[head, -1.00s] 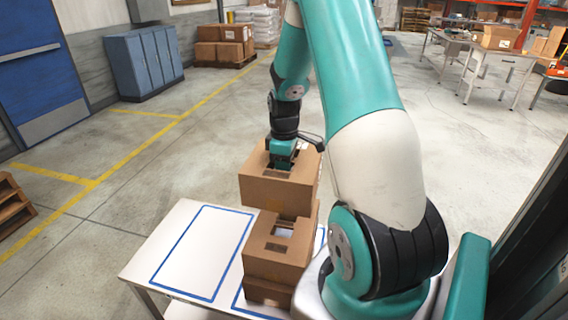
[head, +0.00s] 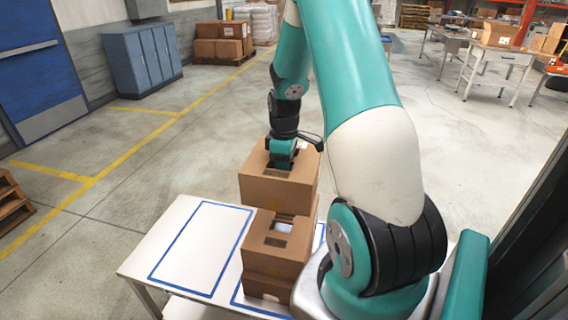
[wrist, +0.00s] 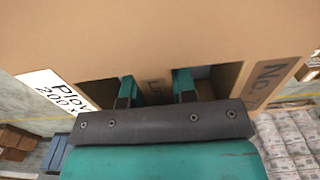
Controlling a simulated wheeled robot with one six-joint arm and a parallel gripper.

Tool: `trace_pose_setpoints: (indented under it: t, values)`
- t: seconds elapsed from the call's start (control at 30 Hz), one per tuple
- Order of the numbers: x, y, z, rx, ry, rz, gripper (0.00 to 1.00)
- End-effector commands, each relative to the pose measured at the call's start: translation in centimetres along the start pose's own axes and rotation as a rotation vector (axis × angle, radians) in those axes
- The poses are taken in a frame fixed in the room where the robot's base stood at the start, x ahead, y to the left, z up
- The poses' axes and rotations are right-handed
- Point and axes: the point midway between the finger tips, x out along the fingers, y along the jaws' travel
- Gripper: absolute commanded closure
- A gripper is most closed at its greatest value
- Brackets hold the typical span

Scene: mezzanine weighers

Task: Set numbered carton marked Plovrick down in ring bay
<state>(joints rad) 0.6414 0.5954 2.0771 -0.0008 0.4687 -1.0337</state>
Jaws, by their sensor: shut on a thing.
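The carton marked Plovrick (head: 275,189) is a brown cardboard box held over the far side of the white table. In the wrist view the carton (wrist: 180,35) fills the top, with a white label reading "Plov" at left and "No" printed at right. My gripper (head: 283,158) is shut on it from above, its fingers (wrist: 154,88) reaching into openings in the cardboard. Another brown carton (head: 272,262) with an opening in its top stands nearer on the table, below the held one in the picture. I cannot tell whether the two touch. Which marked area is the ring bay is unclear.
The white table (head: 150,245) has a blue-outlined empty rectangle (head: 203,245) at left and another blue outline (head: 258,308) partly under the standing carton. Blue cabinets (head: 143,58), stacked boxes (head: 222,45) and a pallet (head: 12,208) are farther off. Floor beyond the table is clear.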

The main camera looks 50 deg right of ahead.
Motion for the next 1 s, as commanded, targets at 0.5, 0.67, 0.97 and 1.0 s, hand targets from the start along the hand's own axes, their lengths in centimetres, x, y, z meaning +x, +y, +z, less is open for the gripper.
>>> trace_pose_setpoints:
  t: [0.5,0.67,0.97,1.0]
  values:
    - [0.8,0.0,0.0,0.0,0.0,0.0,1.0]
    - [1.8,0.0,0.0,0.0,0.0,0.0,1.0]
    - [3.9,0.0,0.0,0.0,0.0,0.0,1.0]
    - [4.2,0.0,0.0,0.0,0.0,0.0,1.0]
